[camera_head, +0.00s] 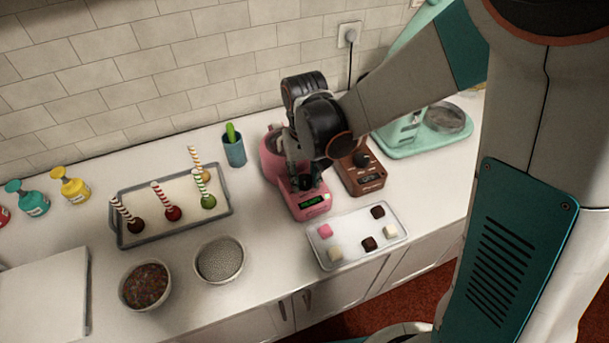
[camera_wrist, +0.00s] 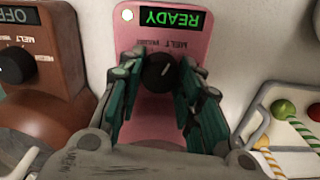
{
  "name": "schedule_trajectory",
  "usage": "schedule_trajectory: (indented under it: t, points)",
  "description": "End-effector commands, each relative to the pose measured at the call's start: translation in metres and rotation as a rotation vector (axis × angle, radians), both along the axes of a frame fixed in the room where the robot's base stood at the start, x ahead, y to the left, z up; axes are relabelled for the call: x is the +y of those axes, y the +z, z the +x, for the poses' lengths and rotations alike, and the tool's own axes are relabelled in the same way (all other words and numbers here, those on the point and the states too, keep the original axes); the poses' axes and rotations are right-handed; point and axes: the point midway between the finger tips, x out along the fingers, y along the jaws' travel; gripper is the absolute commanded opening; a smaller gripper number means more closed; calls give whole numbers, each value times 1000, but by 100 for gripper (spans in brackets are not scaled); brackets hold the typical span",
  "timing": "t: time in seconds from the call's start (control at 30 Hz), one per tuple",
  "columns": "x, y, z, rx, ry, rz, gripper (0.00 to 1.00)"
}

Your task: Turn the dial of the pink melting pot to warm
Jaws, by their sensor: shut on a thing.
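The pink melting pot (camera_head: 309,205) stands on the counter in the head view, with a green-lit display at its front. In the wrist view its pink panel (camera_wrist: 191,43) appears upside down, and the display (camera_wrist: 160,17) reads READY. The black dial (camera_wrist: 159,74) sits below small MELT and other lettering; I cannot tell exactly which mark its pointer faces. My gripper (camera_head: 304,184) reaches down onto the panel. Its two fingers stand on either side of the dial, shut on it. In the head view the gripper hides most of the dial and part of the pot.
A tray of sweets (camera_head: 350,254) lies in front. A cake-pop tray (camera_head: 140,238), two bowls and a teal cup (camera_head: 234,152) stand left. A mint mixer stands right.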

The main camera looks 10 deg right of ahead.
Motion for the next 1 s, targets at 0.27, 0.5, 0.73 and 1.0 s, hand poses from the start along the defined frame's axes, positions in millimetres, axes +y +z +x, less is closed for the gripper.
schedule_trajectory:
  t: [0.27, 0.5, 0.73, 1.0]
  points:
    - [0, -1, 0, 0, 131, 0, 9]
    - [0, -1, -1, 0, 338, 0, 9]
    - [0, -1, -1, 1, 540, 0, 9]
    - [0, -1, 0, 1, 727, 0, 9]
